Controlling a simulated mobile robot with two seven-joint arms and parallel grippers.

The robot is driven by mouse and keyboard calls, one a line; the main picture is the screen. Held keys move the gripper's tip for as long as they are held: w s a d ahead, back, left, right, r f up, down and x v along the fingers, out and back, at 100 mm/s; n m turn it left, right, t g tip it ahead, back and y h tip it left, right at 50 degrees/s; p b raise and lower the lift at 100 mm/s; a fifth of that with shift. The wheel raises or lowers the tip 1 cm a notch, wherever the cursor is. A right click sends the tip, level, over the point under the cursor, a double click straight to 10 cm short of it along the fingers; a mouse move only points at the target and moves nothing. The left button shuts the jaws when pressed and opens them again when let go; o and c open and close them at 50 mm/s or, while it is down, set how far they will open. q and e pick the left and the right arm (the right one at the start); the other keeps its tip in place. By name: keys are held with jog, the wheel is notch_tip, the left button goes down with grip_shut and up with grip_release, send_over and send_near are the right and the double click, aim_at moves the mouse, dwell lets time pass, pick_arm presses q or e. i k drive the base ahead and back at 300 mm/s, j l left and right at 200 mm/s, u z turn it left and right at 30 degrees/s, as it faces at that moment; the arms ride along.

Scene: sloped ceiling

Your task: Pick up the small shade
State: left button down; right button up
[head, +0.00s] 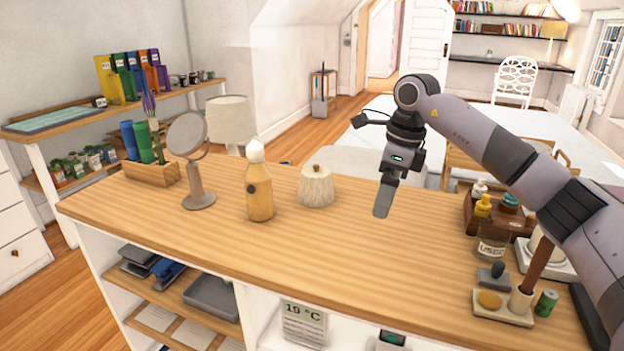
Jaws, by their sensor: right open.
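A small cream, ribbed shade (316,187) with a wooden knob on top stands upright on the wooden counter (330,245), near its middle. My right gripper (383,200) points down over the counter, to the right of the shade and apart from it. It is open and seen nearly edge-on, with nothing visible in it. My left gripper does not show.
A wooden bottle with a white top (259,190) stands left of the shade, then a round mirror (198,180) and a planter box (152,172). A brown tray (468,220) with bottles sits at right. Bare counter lies in front of the shade.

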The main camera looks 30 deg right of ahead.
aim_at(316, 189)
jog(key=i, duration=0.9)
